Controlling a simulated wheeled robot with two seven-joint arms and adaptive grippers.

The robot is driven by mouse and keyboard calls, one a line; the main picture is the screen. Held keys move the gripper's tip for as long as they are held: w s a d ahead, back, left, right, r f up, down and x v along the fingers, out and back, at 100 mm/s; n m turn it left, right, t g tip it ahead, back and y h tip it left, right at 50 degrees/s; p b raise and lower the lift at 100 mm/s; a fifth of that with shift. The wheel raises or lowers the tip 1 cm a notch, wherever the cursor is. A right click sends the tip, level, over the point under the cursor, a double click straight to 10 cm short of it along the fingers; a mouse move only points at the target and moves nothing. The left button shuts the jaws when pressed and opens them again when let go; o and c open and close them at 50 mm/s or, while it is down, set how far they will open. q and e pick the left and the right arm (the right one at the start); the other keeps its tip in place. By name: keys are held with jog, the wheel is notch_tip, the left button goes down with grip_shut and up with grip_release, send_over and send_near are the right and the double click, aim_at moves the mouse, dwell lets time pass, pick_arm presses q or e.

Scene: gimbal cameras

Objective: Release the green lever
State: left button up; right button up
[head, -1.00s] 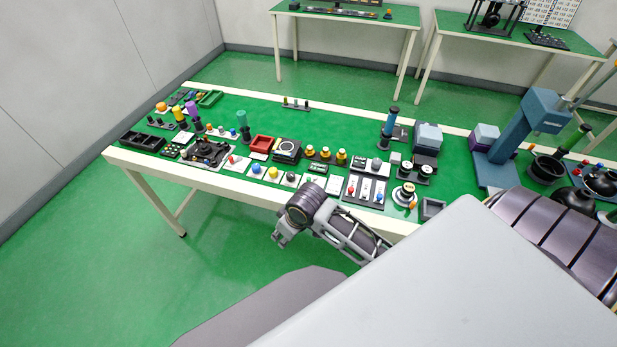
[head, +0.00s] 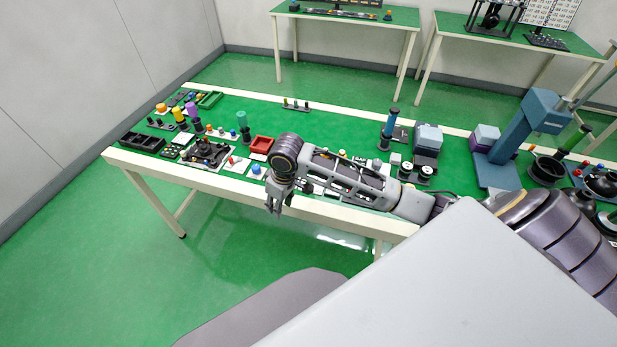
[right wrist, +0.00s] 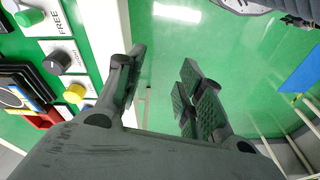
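A teal-green handle (head: 243,120) stands upright on the table, left of the middle in the head view; it looks like the green lever. My right gripper (head: 274,206) hangs in front of the table's near edge, below and to the right of this handle, and is apart from it. In the right wrist view the right gripper (right wrist: 163,62) is open with nothing between its fingers. A small green knob (right wrist: 28,17) shows at the upper left of that view, near a plate marked FREE. My left gripper is not in view.
The green-topped table (head: 345,122) carries many controls. A red tray (head: 262,144) and a blue knob (head: 256,169) lie near my right wrist. Yellow (head: 179,115) and purple (head: 192,110) handles stand at left. My right forearm hides the front-middle controls. Open floor lies in front.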

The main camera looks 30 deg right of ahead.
jog(key=w+d+r+m, duration=0.1)
jog(key=w+d+r, duration=0.1)
jog(key=d, duration=0.3)
jog(key=w+d+r+m+g+h, duration=0.1)
jog(key=w+d+r, duration=0.2)
jog(key=d+r, duration=0.1)
jog(key=w+d+r+m, duration=0.1)
jog(key=w+d+r, duration=0.1)
jog(key=d, duration=0.4)
jog(key=shift+w+r, duration=0.2)
jog(key=shift+r, duration=0.3)
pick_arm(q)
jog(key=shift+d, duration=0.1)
pick_arm(e)
jog(key=shift+d, duration=0.1)
